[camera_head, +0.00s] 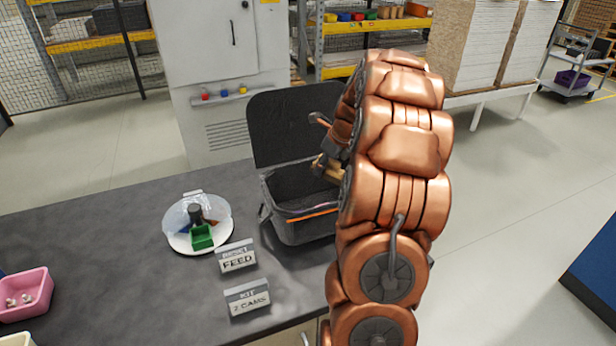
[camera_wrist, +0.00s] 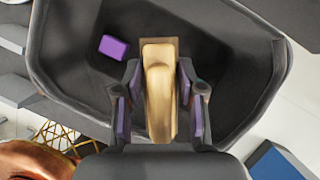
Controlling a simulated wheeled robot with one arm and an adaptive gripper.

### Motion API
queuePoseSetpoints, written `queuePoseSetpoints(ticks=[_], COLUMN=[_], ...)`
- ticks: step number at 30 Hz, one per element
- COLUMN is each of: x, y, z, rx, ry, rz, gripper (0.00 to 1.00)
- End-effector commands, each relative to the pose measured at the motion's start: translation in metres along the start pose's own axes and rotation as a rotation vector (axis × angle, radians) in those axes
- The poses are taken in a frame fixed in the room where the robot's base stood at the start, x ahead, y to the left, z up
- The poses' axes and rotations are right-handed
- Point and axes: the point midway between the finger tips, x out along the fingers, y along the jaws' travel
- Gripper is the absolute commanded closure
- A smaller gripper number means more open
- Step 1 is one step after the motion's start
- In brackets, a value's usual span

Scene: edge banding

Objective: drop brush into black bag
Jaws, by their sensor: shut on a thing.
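The black bag (camera_head: 295,225) stands on the dark worktop with its lid raised at the back. Its grey wall (camera_wrist: 262,95) frames the wrist view, where I look down into its open top. My gripper (camera_wrist: 159,92) is shut on the brush (camera_wrist: 160,70), which shows a tan wooden body between the two fingers. The brush is over the bag's opening, and a small part of it (camera_head: 327,170) shows in the head view beside my arm. How high it is above the bag floor is hard to tell. My arm hides part of the bag's right side.
A purple block (camera_wrist: 114,47) lies inside the bag, left of the brush. On the worktop are a round clear-walled tray (camera_head: 180,240) with coloured parts, a FEED sign (camera_head: 237,258), a second sign (camera_head: 247,298) and a pink bin (camera_head: 24,295). A grey cabinet (camera_head: 215,45) stands behind.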

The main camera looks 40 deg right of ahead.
Motion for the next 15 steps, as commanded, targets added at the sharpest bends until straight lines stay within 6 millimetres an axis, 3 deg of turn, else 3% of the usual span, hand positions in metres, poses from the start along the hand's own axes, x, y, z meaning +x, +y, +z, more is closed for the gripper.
queuePoseSetpoints(ticks=[6, 15], x=[0.024, 0.029], y=[0.000, 0.000], z=[-0.009, -0.011], rx=[-0.001, -0.002], ry=[0.000, -0.001], rz=[-0.001, -0.002], gripper=[0.94, 0.94])
